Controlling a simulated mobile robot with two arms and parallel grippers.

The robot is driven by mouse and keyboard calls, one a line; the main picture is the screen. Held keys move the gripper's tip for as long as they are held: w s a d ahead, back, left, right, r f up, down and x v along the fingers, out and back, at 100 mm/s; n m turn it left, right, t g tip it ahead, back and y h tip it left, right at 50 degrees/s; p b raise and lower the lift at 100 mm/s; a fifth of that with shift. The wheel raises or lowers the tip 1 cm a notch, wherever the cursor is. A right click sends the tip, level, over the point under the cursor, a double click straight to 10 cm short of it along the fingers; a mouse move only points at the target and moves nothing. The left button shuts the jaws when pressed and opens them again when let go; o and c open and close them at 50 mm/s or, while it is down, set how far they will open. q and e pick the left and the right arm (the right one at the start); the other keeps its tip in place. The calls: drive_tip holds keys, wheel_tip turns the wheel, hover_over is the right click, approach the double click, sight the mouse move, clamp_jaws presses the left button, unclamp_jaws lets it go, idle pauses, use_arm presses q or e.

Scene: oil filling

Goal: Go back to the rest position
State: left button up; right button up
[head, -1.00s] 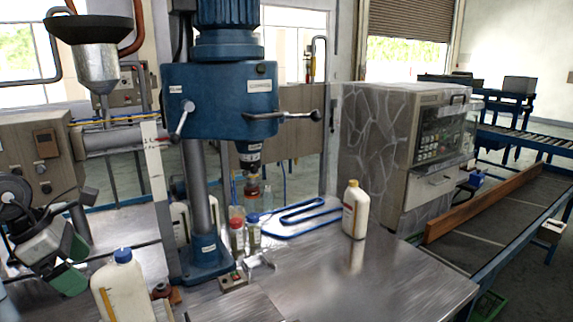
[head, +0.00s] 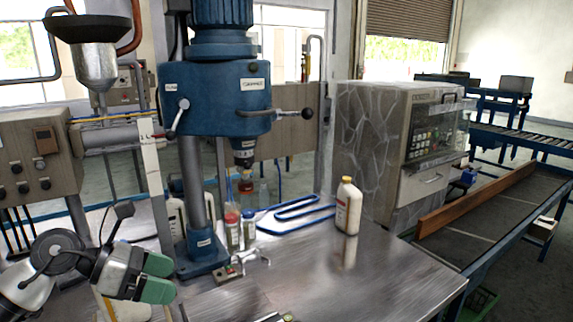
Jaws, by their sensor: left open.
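My left gripper (head: 157,278) shows at the lower left, with green fingertips, open and with nothing between them. It is in front of a white bottle (head: 128,308) whose upper part it hides. A second white bottle with a yellow cap (head: 347,208) stands upright on the metal table (head: 330,270), well to the right and apart from the gripper. My right gripper is not in view.
A blue drill press (head: 215,98) stands at the table's left back, close to my left gripper. Small bottles (head: 240,230) and a blue hose (head: 296,212) are beside it. A stone-patterned machine (head: 375,150) and a conveyor (head: 495,215) are right.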

use_arm(q)
drive_tip(key=s+d+r+n+t+h, duration=0.1)
drive_tip(key=d+r+n+t+h, duration=0.1)
drive_tip(key=d+n+t+h, duration=0.75)
drive_tip(key=s+a+f+n+t+y, duration=0.2)
drive_tip(key=a+f+n+y, duration=0.4)
drive_tip(key=n+y, duration=0.7)
drive_tip(key=s+a+f+n+t+y, duration=0.15)
drive_tip(key=a+f+n+y, duration=0.55)
drive_tip(key=n, duration=0.9)
drive_tip(key=s+d+f+n+g, duration=0.2)
drive_tip(key=s+f+n+g, duration=0.3)
drive_tip(key=s+f, duration=0.4)
drive_tip(key=s+d+f+n+g, duration=0.2)
drive_tip(key=s+f+g, duration=0.55)
drive_tip(key=s, duration=0.45)
wheel_tip(320, 180, down, 25)
drive_tip(key=s+g, duration=0.1)
drive_tip(key=g, duration=0.1)
drive_tip(key=s+a+f+g+y, duration=0.1)
drive_tip(key=s+a+f, duration=0.1)
drive_tip(key=s+f, duration=1.4)
drive_tip(key=shift+s+a+f, duration=0.15)
drive_tip(key=shift+a+f, duration=0.05)
drive_tip(key=shift+a, duration=0.1)
